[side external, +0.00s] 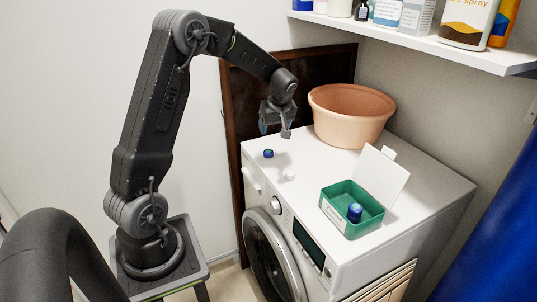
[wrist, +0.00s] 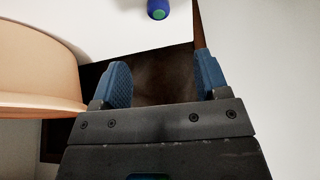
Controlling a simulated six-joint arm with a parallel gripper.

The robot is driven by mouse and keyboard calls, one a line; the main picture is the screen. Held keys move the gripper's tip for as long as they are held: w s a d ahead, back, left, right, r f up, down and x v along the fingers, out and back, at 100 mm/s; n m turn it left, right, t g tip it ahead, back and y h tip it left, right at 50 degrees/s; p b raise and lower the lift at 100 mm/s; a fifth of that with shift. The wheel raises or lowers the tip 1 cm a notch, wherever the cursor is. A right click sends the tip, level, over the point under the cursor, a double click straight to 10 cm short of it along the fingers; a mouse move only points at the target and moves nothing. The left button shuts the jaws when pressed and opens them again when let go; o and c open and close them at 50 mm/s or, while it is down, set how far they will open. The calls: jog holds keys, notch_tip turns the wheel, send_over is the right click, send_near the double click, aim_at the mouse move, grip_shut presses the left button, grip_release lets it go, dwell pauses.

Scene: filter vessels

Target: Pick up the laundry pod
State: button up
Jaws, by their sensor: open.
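A small blue laundry pod with a green part (side external: 268,153) sits on the white washing machine top, near its left edge. In the wrist view a blue and green pod (wrist: 158,10) shows at the top edge, ahead of the fingertips and partly cut off. Another blue one (side external: 355,212) stands in an open green box (side external: 338,218). My gripper (side external: 275,129) is open and empty, above the machine's back left part, apart from the pod. Its two blue finger pads (wrist: 161,66) show spread in the wrist view.
A peach basin (side external: 350,115) stands at the back, close to my gripper, and fills the wrist view's left side (wrist: 40,80). The box's white lid (side external: 378,180) stands up. A shelf (side external: 440,45) with bottles hangs above. A small white object (side external: 289,174) lies near the front edge.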

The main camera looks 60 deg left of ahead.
aim_at(268, 151)
jog(key=x, duration=1.3)
jog(key=shift+w+f, duration=0.15)
jog(key=c, duration=1)
